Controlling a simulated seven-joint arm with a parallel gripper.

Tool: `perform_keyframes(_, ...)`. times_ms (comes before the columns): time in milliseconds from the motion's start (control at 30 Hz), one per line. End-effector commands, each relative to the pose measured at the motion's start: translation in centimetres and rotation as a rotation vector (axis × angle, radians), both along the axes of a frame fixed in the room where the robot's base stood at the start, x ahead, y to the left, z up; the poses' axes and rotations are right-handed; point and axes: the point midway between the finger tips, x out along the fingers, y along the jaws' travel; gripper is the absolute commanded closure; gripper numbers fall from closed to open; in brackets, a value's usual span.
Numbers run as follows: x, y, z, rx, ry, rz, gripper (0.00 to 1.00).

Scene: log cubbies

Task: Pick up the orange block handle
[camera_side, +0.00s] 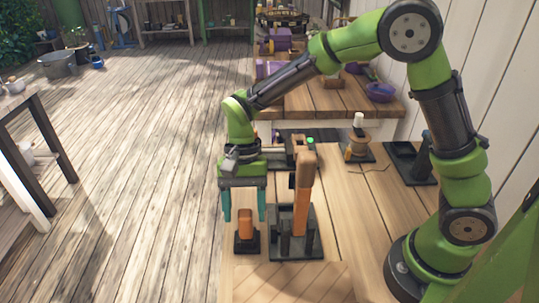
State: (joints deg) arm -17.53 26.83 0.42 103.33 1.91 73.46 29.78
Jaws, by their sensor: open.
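The orange block handle (245,222) is a short upright orange piece on a small dark base, near the left edge of the wooden table. My gripper (244,216) points down with its two teal fingers spread wide. The fingertips sit around the level of the handle's top, one to each side of it in this view. I cannot tell whether the fingers are in line with it in depth. Nothing is held. The handle's front is in clear view.
A taller orange lever (303,190) stands on a dark stand (308,247) just right of my gripper. A wooden spool (357,146) and a black holder (405,160) stand farther back. The table (350,210) is clear to the right of the stand.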

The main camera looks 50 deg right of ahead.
Motion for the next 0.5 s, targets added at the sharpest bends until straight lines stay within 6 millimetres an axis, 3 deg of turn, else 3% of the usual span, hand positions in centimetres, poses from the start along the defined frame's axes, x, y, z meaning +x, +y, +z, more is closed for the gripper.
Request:
perform_keyframes(200,-0.8,0.8,-2.7,-0.001,0.002,0.001,0.38)
perform_keyframes(467,-0.9,0.8,-2.9,0.000,0.000,0.000,0.38)
perform_keyframes(500,-0.9,0.8,-2.9,0.000,0.000,0.000,0.43)
